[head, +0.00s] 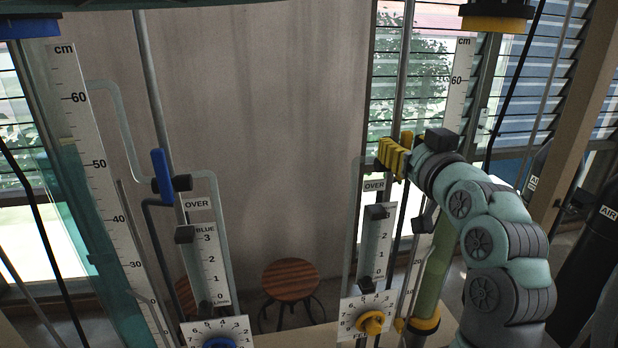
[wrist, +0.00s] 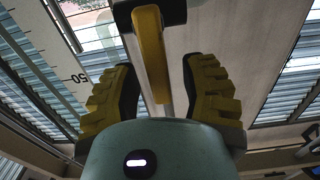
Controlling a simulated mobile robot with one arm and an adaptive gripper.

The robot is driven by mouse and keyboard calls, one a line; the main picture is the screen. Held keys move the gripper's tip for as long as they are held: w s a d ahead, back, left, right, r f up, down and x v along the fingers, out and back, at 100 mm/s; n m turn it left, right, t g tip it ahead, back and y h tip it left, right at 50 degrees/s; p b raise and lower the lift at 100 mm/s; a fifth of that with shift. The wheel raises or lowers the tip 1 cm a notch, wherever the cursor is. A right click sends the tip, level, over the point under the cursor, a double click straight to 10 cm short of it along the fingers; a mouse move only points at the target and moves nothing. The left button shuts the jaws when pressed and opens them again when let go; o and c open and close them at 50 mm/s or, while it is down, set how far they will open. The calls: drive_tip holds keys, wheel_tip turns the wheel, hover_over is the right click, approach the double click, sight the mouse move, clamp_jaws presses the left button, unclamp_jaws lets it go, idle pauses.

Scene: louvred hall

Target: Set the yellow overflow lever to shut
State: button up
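The yellow overflow lever (head: 407,139) is at the right-hand column in the head view, mostly hidden behind my gripper (head: 393,157), close to an OVER label (head: 374,185). In the wrist view the lever (wrist: 153,50) is a long yellow bar running down from a dark hub (wrist: 150,10) at the top. It lies between the two yellow-padded fingers of my gripper (wrist: 161,80). The fingers are spread, with a visible gap at least on the right side, so they are not clamped on it. Whether either finger touches the lever is unclear.
A blue lever (head: 162,165) stands upright at the left column, above another OVER label (head: 197,203). A yellow knob (head: 371,322) and a blue knob (head: 219,343) sit on dials below. A round wooden stool (head: 290,281) stands behind. Vertical pipes flank my arm.

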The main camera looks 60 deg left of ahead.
sight(408, 146)
drive_tip(key=shift+r, duration=0.1)
drive_tip(key=shift+d+r+p, duration=0.15)
drive_tip(key=shift+d+p, duration=0.2)
drive_tip(key=shift+p, duration=0.65)
drive_tip(key=p+v, duration=0.1)
drive_tip(key=p, duration=0.2)
drive_tip(key=shift+s+d, duration=0.2)
drive_tip(key=shift+d, duration=0.15)
drive_tip(key=p+v, duration=0.3)
drive_tip(key=shift+d+p, duration=0.15)
drive_tip(key=shift+p, duration=0.15)
drive_tip(key=shift+s+d+f+p, duration=0.2)
drive_tip(key=shift+s+d+p, duration=0.15)
drive_tip(key=shift+d, duration=0.25)
